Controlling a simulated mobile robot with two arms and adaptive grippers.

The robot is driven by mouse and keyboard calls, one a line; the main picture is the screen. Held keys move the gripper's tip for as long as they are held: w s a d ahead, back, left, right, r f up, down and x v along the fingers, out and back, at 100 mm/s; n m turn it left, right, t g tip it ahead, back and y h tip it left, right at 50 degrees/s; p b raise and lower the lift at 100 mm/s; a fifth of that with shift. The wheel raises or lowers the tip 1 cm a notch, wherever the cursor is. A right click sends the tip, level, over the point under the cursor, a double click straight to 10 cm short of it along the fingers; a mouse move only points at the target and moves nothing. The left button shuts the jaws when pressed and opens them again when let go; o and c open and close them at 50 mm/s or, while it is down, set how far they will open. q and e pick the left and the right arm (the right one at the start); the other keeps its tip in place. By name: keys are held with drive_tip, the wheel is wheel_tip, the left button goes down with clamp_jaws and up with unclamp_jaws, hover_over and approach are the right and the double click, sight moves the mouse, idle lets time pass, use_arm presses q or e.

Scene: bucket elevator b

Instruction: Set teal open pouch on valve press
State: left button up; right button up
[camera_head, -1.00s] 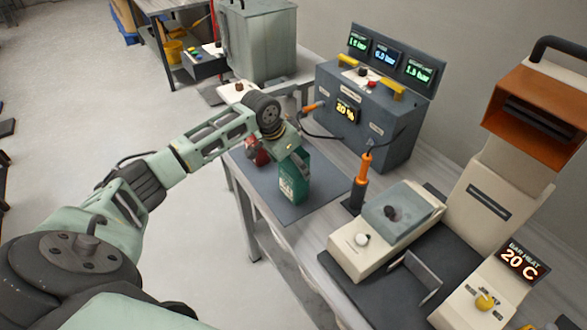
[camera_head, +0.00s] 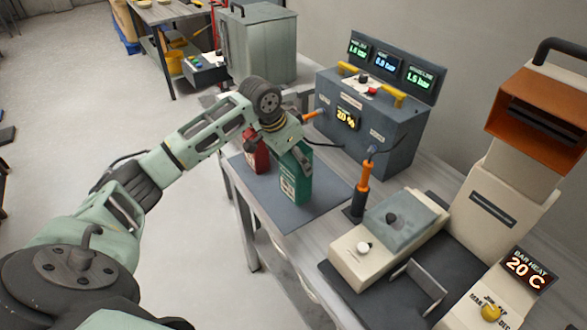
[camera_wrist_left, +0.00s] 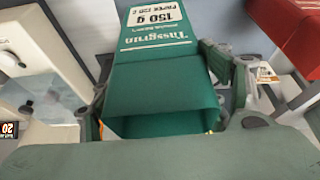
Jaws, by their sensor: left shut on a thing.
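The teal open pouch (camera_head: 291,186) stands upright at the right part of a dark mat on the bench; I cannot tell whether its base touches the mat. My left gripper (camera_head: 294,157) is shut on its upper part, coming from above and behind. In the left wrist view the gripper (camera_wrist_left: 165,100) has one finger on each side of the pouch (camera_wrist_left: 160,75), and its open mouth faces the camera. No label names the valve press; a cream machine (camera_head: 352,259) with a grey clear cover and a white knob stands to the right. My right gripper is not in view.
A red pouch (camera_head: 257,156) stands just left of the teal one. An orange-handled tool (camera_head: 362,187) stands upright between mat and cream machine. A grey control box (camera_head: 375,125) stands behind. A tall sealer with an orange head (camera_head: 541,105) is at the right. The mat's front (camera_head: 290,222) is clear.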

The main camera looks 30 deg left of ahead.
use_arm(q)
drive_tip(key=s+d+r+n+b, duration=0.1)
drive_tip(key=s+d+r+n, duration=0.1)
drive_tip(key=s+d, duration=0.5)
drive_tip(key=s+d+r+n+y, duration=0.1)
drive_tip(key=s+d+r+n, duration=0.1)
drive_tip(key=s+d, duration=0.5)
drive_tip(key=shift+s+d+r+y+b, duration=0.35)
drive_tip(key=shift+d+r, duration=0.55)
drive_tip(key=shift+d, duration=1)
